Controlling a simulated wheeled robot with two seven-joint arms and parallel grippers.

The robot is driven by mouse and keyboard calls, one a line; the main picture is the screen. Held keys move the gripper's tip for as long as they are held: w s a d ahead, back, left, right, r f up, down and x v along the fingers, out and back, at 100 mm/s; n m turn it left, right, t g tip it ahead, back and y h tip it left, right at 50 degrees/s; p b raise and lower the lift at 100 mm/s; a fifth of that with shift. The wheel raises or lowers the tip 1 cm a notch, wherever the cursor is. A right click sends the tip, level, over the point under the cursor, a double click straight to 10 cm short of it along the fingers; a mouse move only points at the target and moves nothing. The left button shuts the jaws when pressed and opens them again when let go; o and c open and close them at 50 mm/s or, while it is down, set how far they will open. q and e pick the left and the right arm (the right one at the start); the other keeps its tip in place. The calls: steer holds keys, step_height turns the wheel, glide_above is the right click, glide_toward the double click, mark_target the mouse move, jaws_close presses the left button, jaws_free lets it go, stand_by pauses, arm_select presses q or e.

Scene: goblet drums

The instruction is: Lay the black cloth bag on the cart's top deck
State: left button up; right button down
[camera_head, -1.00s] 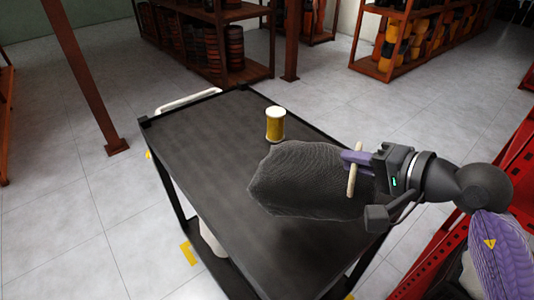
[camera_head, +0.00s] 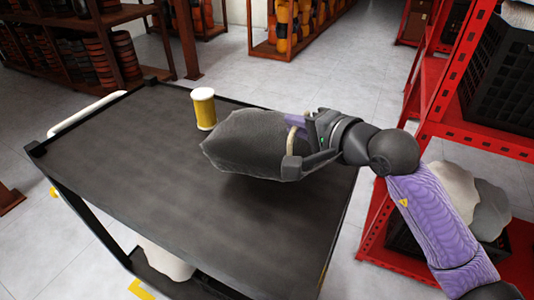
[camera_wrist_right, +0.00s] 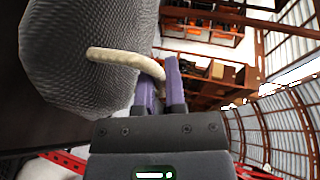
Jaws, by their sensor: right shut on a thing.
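The black cloth bag (camera_head: 248,146) is a dark grey, woven, rounded bundle with a pale cord handle. My right gripper (camera_head: 294,135) is shut on the bag at its cord handle; the bag extends to the left of the fingers. In the right wrist view the purple fingers (camera_wrist_right: 161,88) close at the pale cord, and the bag (camera_wrist_right: 85,55) fills the upper left. The bag hangs over the cart's top deck (camera_head: 140,160), with a shadow below it; whether its underside touches the deck is hard to tell. My left gripper is not in view.
A yellow spool-like cylinder with a white top (camera_head: 204,108) stands on the deck close to the bag's far left side. The deck has a low raised rim and a white handle (camera_head: 87,113). A red shelf (camera_head: 440,120) stands at right. The deck's near left is clear.

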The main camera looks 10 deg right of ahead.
step_height(320, 180, down, 8)
steer(key=shift+r+b, duration=0.2)
steer(key=shift+b, duration=0.9)
steer(key=shift+r, duration=0.15)
steer(key=c, duration=0.7)
jaws_free()
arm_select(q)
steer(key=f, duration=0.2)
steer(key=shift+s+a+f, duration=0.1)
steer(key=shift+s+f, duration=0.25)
arm_select(e)
steer(key=shift+r, duration=0.1)
arm_select(q)
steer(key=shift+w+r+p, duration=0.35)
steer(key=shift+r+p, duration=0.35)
steer(key=shift+p, duration=0.1)
arm_select(e)
steer(key=v, duration=1.2)
